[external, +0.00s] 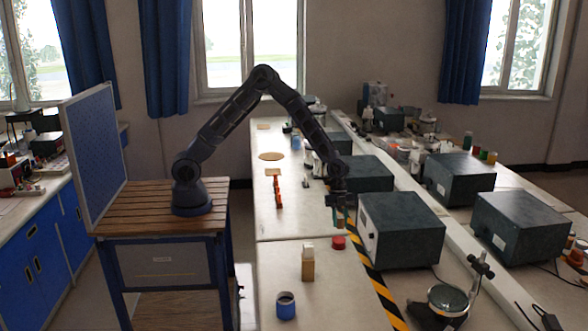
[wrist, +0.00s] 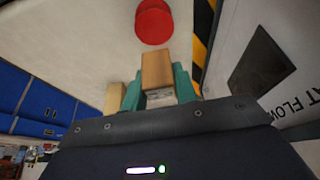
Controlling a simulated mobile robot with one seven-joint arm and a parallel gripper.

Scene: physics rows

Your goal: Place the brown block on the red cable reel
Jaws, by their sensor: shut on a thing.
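My gripper (external: 340,204) hangs with its fingers pointing down above the bench. In the wrist view its green fingers (wrist: 158,84) are shut on the brown block (wrist: 157,68), one on each side. The red cable reel (external: 338,242) stands on the bench a little below my gripper in the external view. In the wrist view the reel (wrist: 154,22) shows as a red disc just beyond the block, with a gap in the picture between them. The reel's top looks bare.
A tan block with a white top (external: 308,266) and a blue cup-like reel (external: 286,306) stand nearer the camera. A dark instrument box (external: 400,228) stands close right, beyond black-and-yellow tape (external: 374,275). Orange pieces (external: 278,191) lie farther back. The bench to the left is clear.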

